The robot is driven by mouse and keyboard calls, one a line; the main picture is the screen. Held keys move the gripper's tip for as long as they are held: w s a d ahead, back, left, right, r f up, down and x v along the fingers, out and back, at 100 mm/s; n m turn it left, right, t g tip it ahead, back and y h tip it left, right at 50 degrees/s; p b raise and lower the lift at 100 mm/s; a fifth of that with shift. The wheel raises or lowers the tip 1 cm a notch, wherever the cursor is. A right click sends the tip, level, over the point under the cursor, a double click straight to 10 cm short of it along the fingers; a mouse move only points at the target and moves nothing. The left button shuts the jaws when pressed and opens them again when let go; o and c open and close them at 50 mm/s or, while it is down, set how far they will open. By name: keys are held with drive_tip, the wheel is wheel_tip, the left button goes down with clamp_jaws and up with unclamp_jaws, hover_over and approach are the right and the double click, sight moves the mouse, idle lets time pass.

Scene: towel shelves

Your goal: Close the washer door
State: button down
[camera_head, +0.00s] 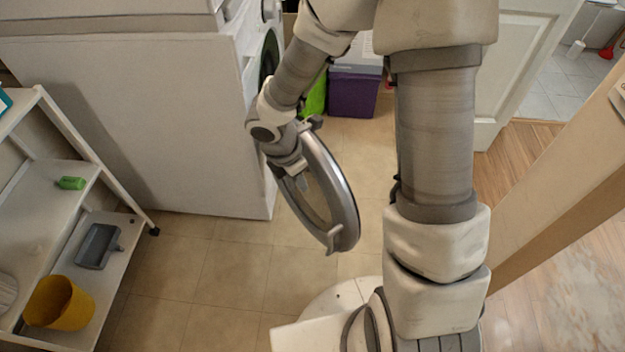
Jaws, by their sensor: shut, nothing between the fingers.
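The washer (150,115) is a large white box at the upper left, its front facing right. Its round dark opening (268,55) shows partly past my arm. The washer door (345,195), a silver-grey ring with a clear middle, stands open, swung out from the front. My gripper (299,180) is at the door's left side, overlapping the ring in the picture. Its fingers are shut with nothing between them. I cannot tell whether it touches the door. My arm hides part of the washer front and the hinge side.
A white wheeled shelf (85,175) stands at left with a yellow bucket (60,302), a grey tray (98,246) and a green item (71,183). A purple bin (353,92) stands behind. Tiled floor (215,280) is clear between shelf and door.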

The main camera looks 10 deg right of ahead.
sight(323, 190)
drive_tip(key=shift+w+d+f+b, duration=0.4)
drive_tip(key=shift+d+f+b, duration=0.45)
drive_tip(key=shift+f, duration=0.7)
drive_tip(key=shift+w+d+f+b, duration=0.35)
drive_tip(key=shift+d+f+b, duration=0.15)
drive_tip(key=shift+d+f, duration=0.8)
drive_tip(key=shift+w+d+f+b, duration=0.4)
drive_tip(key=shift+d+f+b, duration=0.35)
drive_tip(key=shift+f, duration=1)
drive_tip(key=shift+d, duration=0.15)
